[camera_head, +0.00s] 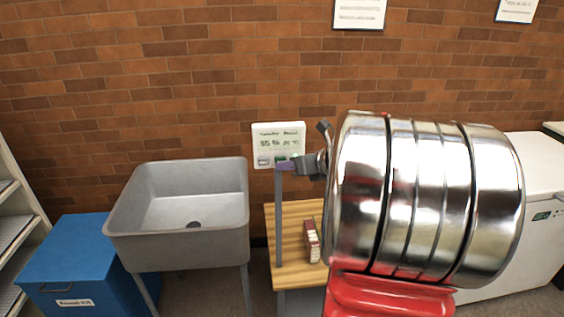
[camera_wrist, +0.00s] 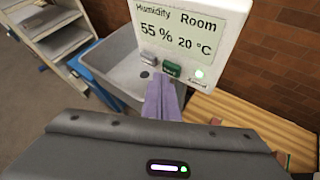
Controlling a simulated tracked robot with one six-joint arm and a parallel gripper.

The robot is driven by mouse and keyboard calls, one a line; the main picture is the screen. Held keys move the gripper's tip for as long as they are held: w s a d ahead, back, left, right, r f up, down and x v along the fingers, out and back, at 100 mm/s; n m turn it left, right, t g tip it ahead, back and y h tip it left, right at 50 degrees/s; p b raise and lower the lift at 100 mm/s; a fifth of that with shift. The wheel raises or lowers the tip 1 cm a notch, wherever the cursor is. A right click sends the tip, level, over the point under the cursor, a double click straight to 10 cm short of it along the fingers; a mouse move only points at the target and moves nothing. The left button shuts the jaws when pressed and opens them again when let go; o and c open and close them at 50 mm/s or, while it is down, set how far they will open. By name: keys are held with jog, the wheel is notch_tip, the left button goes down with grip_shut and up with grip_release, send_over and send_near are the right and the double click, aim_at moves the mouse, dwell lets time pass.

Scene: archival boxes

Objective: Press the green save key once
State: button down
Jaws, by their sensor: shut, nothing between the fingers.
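In the head view my gripper (camera_head: 279,166) overlaps the panel's lower edge.
A grey sink (camera_head: 180,205) stands left of the panel, with a blue box (camera_head: 68,265) beside it. A wooden table (camera_head: 290,215) below holds a small red and white box (camera_head: 312,240). A white chest (camera_head: 540,185) stands at right. Shelves (camera_head: 20,225) stand far left.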

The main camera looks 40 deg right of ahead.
jog(key=shift+s+a, duration=0.2)
jog(key=shift+s, duration=0.1)
jog(key=shift+s, duration=0.1)
jog(key=shift+s+a, duration=0.7)
jog(key=shift+s, duration=0.3)
jog(key=shift+s+a, duration=0.7)
jog(key=shift+s, duration=0.3)
